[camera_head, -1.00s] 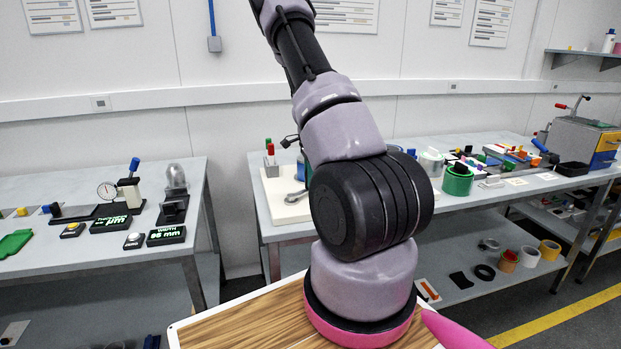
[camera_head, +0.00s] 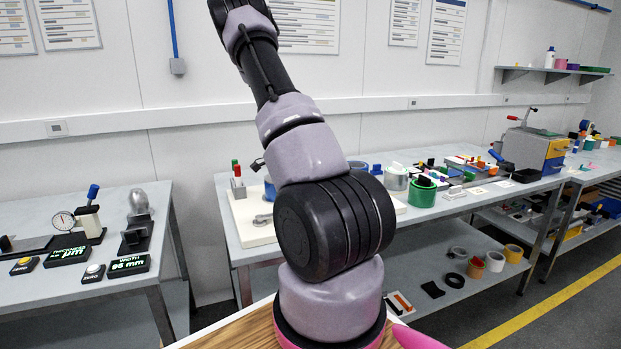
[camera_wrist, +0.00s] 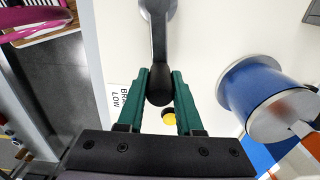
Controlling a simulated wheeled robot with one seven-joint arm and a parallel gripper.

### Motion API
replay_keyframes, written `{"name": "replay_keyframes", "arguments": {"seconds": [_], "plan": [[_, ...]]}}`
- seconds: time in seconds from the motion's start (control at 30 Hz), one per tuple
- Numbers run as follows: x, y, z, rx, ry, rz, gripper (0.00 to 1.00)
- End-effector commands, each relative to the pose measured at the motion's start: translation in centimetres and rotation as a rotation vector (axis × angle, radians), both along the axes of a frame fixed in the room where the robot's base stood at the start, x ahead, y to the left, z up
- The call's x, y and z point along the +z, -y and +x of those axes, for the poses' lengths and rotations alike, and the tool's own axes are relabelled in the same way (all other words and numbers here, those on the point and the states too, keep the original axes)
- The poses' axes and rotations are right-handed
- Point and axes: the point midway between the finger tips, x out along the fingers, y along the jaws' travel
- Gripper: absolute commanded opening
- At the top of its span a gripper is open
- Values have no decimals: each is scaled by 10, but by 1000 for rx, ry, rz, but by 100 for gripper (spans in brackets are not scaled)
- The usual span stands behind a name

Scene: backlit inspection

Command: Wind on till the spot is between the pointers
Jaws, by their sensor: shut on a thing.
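In the wrist view my gripper (camera_wrist: 161,84) has green fingers shut on the dark rounded knob of a crank handle (camera_wrist: 159,62). The crank's arm runs up from the knob to a round grey hub at the top. The crank stands over a white board (camera_wrist: 215,40) with black lettering, partly hidden by the left finger. A small yellow round thing (camera_wrist: 169,117) shows between the fingers, partly covered. A blue drum with a grey end (camera_wrist: 250,92) is on the right, apart from the fingers. I cannot make out the spot or the pointers. In the head view my arm hides the gripper.
In the head view a white board (camera_head: 238,207) lies on the middle bench, partly behind my arm. A green ring-shaped container (camera_head: 422,192) and several small parts stand to its right. A left bench (camera_head: 60,203) holds a dial gauge and displays. Floor shows at the right.

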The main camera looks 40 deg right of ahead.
Motion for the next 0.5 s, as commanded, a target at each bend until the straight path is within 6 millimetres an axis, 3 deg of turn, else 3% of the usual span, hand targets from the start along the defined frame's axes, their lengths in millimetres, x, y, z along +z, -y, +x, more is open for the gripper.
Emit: {"name": "replay_keyframes", "arguments": {"seconds": [0.5], "plan": [[1, -1, -7, -2, 2, -1, 0]]}}
